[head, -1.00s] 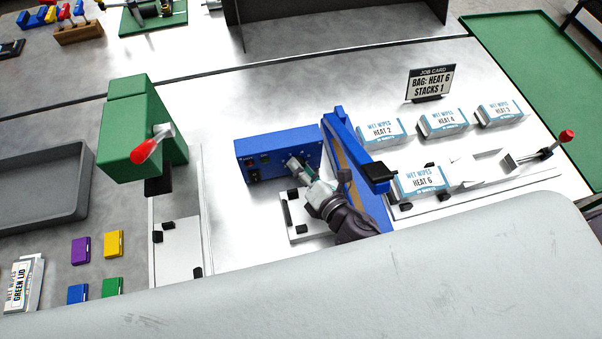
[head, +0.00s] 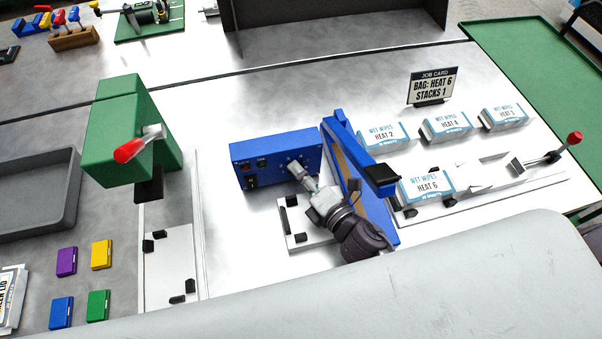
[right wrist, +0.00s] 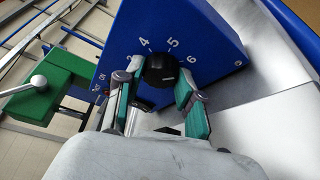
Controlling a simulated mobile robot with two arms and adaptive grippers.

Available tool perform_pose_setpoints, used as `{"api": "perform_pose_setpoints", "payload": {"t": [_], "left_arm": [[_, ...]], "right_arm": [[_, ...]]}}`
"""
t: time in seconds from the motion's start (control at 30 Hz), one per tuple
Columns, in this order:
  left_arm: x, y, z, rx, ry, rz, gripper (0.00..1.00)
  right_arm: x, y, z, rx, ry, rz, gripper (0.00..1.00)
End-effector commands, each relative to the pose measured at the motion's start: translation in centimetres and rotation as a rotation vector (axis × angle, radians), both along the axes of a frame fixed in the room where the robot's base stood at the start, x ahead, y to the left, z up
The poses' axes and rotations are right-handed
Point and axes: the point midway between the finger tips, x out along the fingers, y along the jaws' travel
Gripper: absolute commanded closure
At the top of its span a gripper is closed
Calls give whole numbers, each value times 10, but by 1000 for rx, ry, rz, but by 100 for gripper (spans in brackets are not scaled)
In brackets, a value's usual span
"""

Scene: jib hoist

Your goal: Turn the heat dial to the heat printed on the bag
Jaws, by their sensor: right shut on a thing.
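The heat dial (right wrist: 160,70) is a black round knob on the blue sealer box (head: 275,160). In the right wrist view the printed numbers 4, 5 and 6 show around its upper side; I cannot make out where its pointer stands. My right gripper (right wrist: 158,86) has its fingers on both sides of the dial and is shut on it; in the head view the gripper (head: 297,170) hides the dial. The bag marked HEAT 6 (head: 426,186) lies in the fixture right of the blue sealer arm. The job card (head: 433,86) reads BAG: HEAT 6, STACKS 1. My left gripper is not in view.
The blue sealer arm (head: 345,165) stands close right of my right gripper. Bags marked HEAT 2 (head: 386,136), HEAT 4 (head: 447,127) and HEAT 3 (head: 507,117) lie behind the fixture. A green press (head: 125,130) with a red-knobbed lever stands left.

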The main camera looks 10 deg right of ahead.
Motion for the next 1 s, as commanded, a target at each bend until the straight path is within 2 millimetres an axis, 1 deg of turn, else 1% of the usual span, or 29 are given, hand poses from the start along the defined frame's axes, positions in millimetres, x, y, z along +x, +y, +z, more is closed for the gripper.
{"api": "perform_pose_setpoints", "payload": {"t": [0.07, 0.1, 0.17, 0.47, 0.57, 0.67, 1.0], "left_arm": [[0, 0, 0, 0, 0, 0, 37], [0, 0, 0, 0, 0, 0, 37], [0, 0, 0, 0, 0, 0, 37], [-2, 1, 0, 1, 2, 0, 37], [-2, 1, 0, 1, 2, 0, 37], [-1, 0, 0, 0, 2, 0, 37], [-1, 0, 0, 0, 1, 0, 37]], "right_arm": [[0, 0, 0, 3, 1, -1, 97], [0, 0, 0, 3, 1, -1, 61], [0, 0, 0, 3, 1, -1, 52], [-1, 0, 0, 1, 0, 0, 52], [-6, -2, 0, 1, 2, -1, 52], [-19, -7, 1, 2, 4, -1, 52], [-82, -32, 10, 2, 5, -4, 52]]}}
